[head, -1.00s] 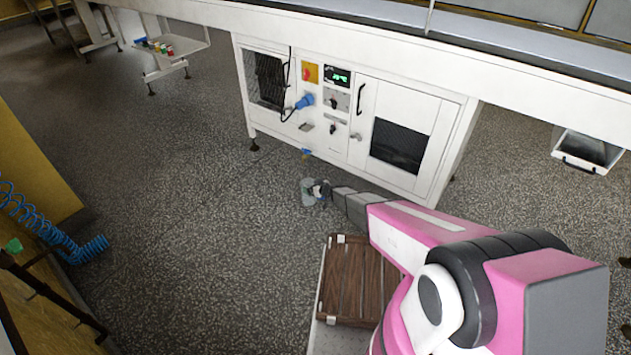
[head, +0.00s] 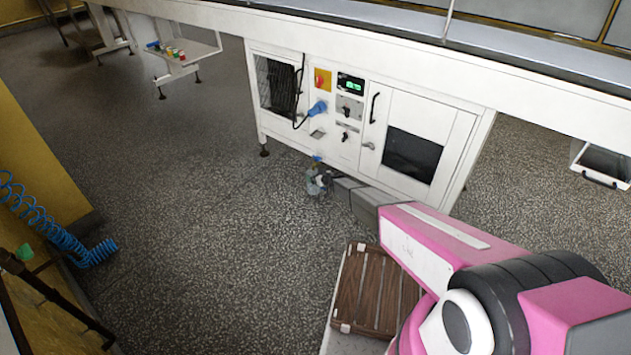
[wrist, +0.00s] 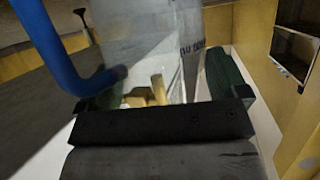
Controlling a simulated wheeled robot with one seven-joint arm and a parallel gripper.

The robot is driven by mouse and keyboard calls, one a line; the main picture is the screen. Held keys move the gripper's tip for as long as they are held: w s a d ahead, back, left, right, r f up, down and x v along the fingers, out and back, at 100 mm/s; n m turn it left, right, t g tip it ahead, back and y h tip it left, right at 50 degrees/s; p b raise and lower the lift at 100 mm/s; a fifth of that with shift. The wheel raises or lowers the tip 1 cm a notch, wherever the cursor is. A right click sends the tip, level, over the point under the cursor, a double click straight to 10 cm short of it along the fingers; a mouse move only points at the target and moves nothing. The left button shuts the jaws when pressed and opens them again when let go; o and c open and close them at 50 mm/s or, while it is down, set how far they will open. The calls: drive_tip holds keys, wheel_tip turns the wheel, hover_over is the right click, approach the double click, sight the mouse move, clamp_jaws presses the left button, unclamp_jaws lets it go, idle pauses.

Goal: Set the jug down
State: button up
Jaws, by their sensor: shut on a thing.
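The jug (head: 314,184) is small and greyish in the head view, at the end of my pink arm, near the front of the white machine. In the wrist view the jug (wrist: 150,45) is clear, with dark lettering on its right side and a blue handle (wrist: 58,55) at the left. My gripper (head: 326,182) is shut on the jug; in the wrist view its two dark fingers (wrist: 165,95) stand on either side of it. The jug's base is hidden, so I cannot tell whether it touches anything.
The white machine cabinet (head: 362,125) with its control panel stands just behind the jug. A brown slatted wooden board (head: 375,292) lies below my arm. A low shelf with small coloured items (head: 172,52) is at upper left. Blue coiled hose (head: 60,235) hangs at left. Speckled floor (head: 200,230) is open.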

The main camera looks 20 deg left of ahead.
drive_tip(key=shift+w+a+f, duration=0.1)
drive_tip(key=shift+a+f, duration=0.05)
drive_tip(key=shift+f, duration=0.75)
drive_tip(key=shift+w+a+f, duration=0.1)
drive_tip(key=shift+a+f, duration=0.05)
drive_tip(key=shift+f, duration=0.8)
drive_tip(key=o, duration=0.9)
